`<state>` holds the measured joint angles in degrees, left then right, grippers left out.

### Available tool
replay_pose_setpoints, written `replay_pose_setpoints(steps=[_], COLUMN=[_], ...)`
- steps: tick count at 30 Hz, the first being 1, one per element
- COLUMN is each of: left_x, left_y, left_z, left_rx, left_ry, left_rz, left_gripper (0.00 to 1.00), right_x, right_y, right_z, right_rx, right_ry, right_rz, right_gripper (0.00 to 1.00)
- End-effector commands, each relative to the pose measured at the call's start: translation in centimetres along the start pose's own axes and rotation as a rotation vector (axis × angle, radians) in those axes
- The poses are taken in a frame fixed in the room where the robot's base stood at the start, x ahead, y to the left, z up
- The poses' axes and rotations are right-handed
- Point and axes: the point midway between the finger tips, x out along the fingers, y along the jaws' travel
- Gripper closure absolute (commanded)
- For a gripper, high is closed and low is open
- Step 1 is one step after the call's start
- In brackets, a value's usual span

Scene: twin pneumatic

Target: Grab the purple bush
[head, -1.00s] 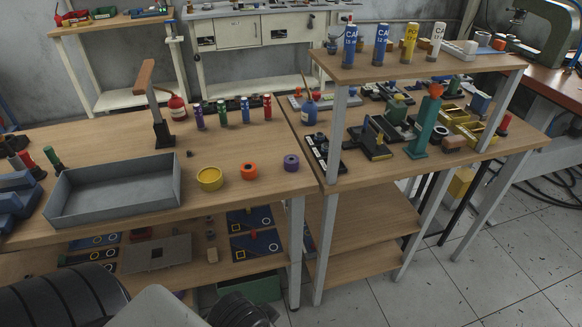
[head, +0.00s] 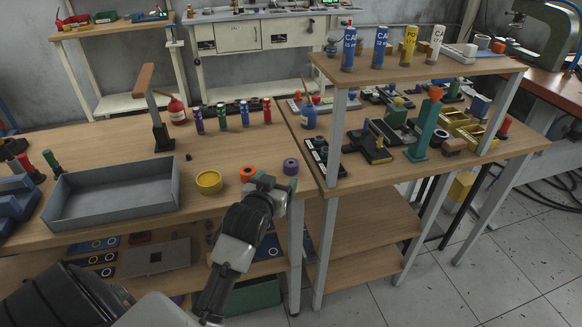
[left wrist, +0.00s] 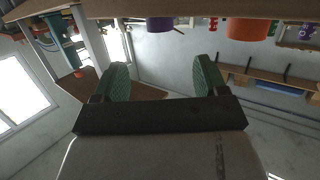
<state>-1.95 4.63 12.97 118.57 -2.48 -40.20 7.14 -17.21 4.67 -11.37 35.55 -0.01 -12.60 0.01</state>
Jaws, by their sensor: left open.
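The purple bush (head: 291,166) is a short ring on the wooden table near its front right corner, right of an orange bush (head: 248,174) and a yellow one (head: 209,182). My left gripper (head: 275,182) is open at the table's front edge, just in front of the purple bush and apart from it. It partly covers the orange bush's lower side. In the left wrist view the green-padded fingers (left wrist: 162,76) stand apart with nothing between them. The purple bush (left wrist: 160,24) shows at the top, between and beyond them, and the orange bush (left wrist: 248,29) to its right. My right gripper is not in view.
A grey tray (head: 115,192) stands on the left of the table. Several coloured small bottles (head: 221,116) and a brown-topped post (head: 157,120) stand behind the bushes. A shelf post (head: 335,140) rises to the right. The tabletop around the bushes is mostly clear.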

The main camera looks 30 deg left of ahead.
Motion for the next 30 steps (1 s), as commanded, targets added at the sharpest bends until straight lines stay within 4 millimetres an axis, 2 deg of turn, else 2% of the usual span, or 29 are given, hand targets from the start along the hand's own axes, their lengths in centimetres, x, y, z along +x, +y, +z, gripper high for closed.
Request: replay_pose_setpoints(steps=[6,14,22,25,30], left_x=[3.6,5.9,9.7,10.5,10.7], left_y=[-0.2,-0.2,-0.1,0.0,0.0], left_z=[-0.4,-0.2,0.3,0.3,0.4], left_rx=[-0.005,-0.004,-0.003,-0.003,-0.003], left_ry=[0.017,0.014,0.015,0.015,0.015], left_rz=[-0.004,-0.004,-0.004,-0.004,-0.003], left_gripper=[0.27,0.27,0.27,0.27,0.27], right_x=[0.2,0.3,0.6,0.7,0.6], right_y=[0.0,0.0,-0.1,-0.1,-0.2], right_z=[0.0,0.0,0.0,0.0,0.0], right_rx=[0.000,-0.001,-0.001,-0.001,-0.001], right_ry=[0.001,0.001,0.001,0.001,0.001], right_rz=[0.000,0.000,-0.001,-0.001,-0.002], right_gripper=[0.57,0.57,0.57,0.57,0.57])
